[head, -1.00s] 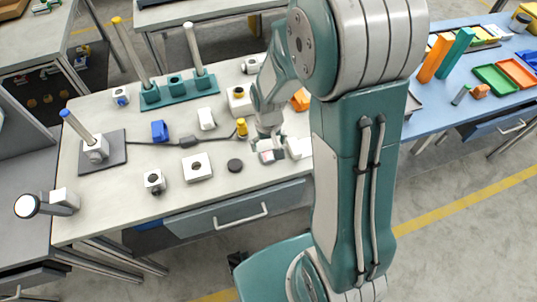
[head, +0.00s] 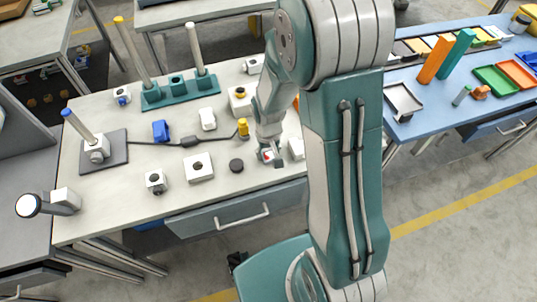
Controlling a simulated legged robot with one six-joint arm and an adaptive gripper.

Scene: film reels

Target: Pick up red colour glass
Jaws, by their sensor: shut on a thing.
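My gripper (head: 269,156) is low over the right part of the grey worktable (head: 110,207), pointing down. A small red thing (head: 266,155) shows at its fingertips, and the gripper is shut on it. Only a small patch of red is visible, so I cannot tell whether it is a glass or whether it touches the tabletop. A white block (head: 297,148) stands just right of the fingers. My arm hides the table's right end.
A black disc (head: 236,165), a yellow piece (head: 243,127) and a white square block (head: 199,167) lie left of my gripper. A teal stand with rods (head: 180,95) is farther back. A blue table (head: 440,103) with trays is at right.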

